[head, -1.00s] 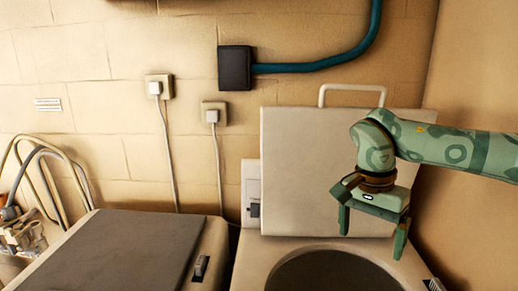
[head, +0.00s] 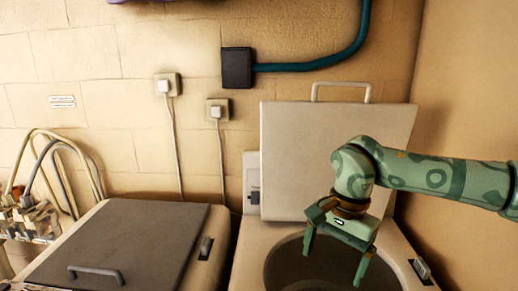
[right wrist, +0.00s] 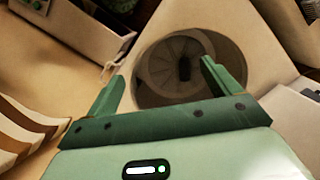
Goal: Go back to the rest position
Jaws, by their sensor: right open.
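My right gripper (head: 333,262) is green and comes in from the right in the head view. It is open and empty, with its fingers pointing down above the round dark opening of the right-hand basin unit (head: 255,262). In the right wrist view both fingers of the right gripper (right wrist: 165,85) are spread, with the round drum (right wrist: 188,68) beyond them. My left gripper is not in the head view.
A raised pale lid (head: 290,160) with a handle stands behind the opening. A second unit with a closed grey lid (head: 125,240) is to its left. Hoses (head: 60,165) are at the far left. A wall (head: 460,100) bounds the right side.

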